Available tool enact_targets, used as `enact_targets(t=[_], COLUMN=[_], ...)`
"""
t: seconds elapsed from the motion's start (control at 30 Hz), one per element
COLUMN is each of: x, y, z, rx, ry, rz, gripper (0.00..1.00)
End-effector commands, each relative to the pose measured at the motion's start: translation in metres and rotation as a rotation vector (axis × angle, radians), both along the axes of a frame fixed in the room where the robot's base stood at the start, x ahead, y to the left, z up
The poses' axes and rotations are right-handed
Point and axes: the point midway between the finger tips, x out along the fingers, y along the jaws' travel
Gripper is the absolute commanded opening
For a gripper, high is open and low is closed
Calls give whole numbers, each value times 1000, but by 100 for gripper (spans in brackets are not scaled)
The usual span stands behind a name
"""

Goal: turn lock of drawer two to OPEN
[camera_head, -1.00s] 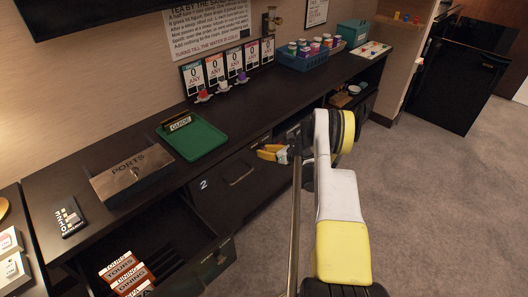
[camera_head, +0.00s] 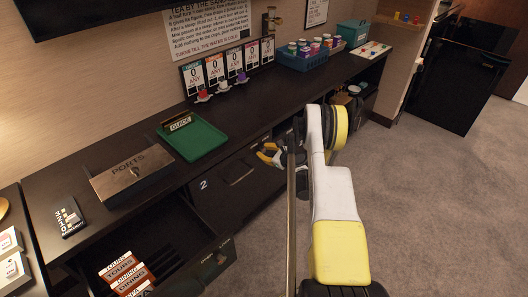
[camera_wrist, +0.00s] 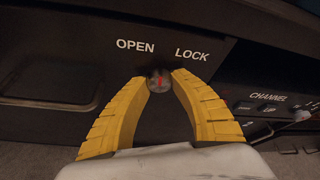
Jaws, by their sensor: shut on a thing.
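Drawer two (camera_head: 215,200) is the closed dark front marked "2" under the counter in the head view. Its lock knob (camera_wrist: 160,83) is small, round and metallic with a red mark, below the printed words OPEN and LOCK (camera_wrist: 165,49) in the wrist view. The mark looks roughly upright; its exact direction is hard to tell. My gripper (camera_wrist: 160,76) has its yellow fingertips shut on the knob from both sides. In the head view my gripper (camera_head: 267,153) is at the right side of the drawer front, and the knob is hidden there.
A drawer handle recess (camera_wrist: 55,95) lies left of the knob. A panel marked CHANNEL (camera_wrist: 268,98) with buttons is at the right. An open drawer with cards (camera_head: 125,270) is at the lower left. The counter (camera_head: 235,115) runs above. Carpet (camera_head: 430,190) is free at the right.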

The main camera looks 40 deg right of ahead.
Motion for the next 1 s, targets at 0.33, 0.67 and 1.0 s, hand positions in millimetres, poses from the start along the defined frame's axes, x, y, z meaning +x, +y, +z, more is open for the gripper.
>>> enact_targets(t=[0.33, 0.67, 1.0], x=[0, 1, 1], y=[0, 0, 0], z=[0, 0, 1], rx=[-213, -290, -293], ry=[-18, -24, -25], rz=[-1, -1, -1], gripper=[0, 0, 0])
